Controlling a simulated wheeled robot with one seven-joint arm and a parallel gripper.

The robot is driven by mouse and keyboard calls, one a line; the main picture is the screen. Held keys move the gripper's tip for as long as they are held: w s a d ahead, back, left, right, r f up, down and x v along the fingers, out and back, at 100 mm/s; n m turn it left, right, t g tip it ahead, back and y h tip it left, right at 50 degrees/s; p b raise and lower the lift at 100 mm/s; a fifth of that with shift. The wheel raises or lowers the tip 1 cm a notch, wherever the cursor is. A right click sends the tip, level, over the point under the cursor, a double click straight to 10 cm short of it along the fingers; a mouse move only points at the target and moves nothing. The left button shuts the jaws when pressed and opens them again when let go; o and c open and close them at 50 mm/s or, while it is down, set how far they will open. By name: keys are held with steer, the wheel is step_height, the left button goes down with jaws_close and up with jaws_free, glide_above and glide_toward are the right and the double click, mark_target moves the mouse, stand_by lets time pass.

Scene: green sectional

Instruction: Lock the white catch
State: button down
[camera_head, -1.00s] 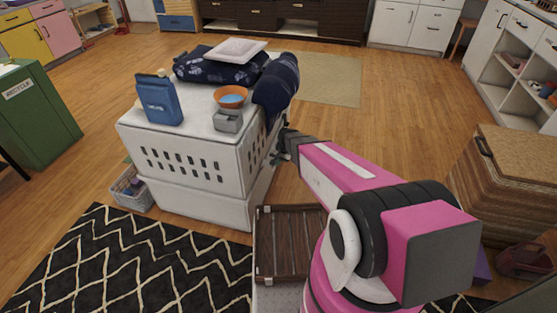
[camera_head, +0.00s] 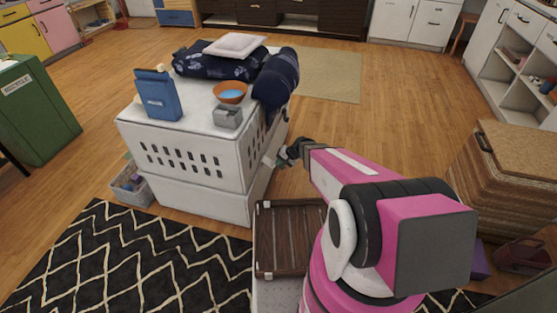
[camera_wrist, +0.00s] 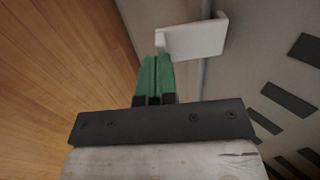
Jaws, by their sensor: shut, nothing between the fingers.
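The white catch (camera_wrist: 193,39) is a small flat tab with a bent end, on the side of the white slotted crate (camera_wrist: 232,70) in the wrist view. In the head view, the catch (camera_head: 268,160) shows at the crate's right side, just left of my gripper (camera_head: 283,157). My gripper (camera_wrist: 157,62) has green fingers pressed together with nothing between them. Its tips are at the left, bent end of the catch, very near or touching it; I cannot tell which. The crate (camera_head: 190,165) stands on the floor.
A blue bag (camera_head: 158,95), an orange bowl (camera_head: 230,92), a grey box (camera_head: 228,116), and dark patterned cushions (camera_head: 215,66) lie on the crate's top. A brown wooden crate (camera_head: 290,240) stands near my arm.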

steer(key=f+y, duration=0.2)
steer(key=a+f+t+y, duration=0.1)
steer(key=f+y, duration=0.1)
steer(key=f, duration=0.1)
steer(key=shift+w+a+f, duration=0.2)
steer(key=shift+f, duration=0.1)
steer(key=shift+r, duration=0.15)
stand_by(0.4)
steer(key=shift+r, duration=0.65)
steer(key=s+d+r, duration=0.1)
steer(key=s+d, duration=0.1)
steer(key=d, duration=0.4)
steer(key=s+d+r, duration=0.2)
steer(key=d, duration=0.5)
steer(key=shift+s, duration=0.1)
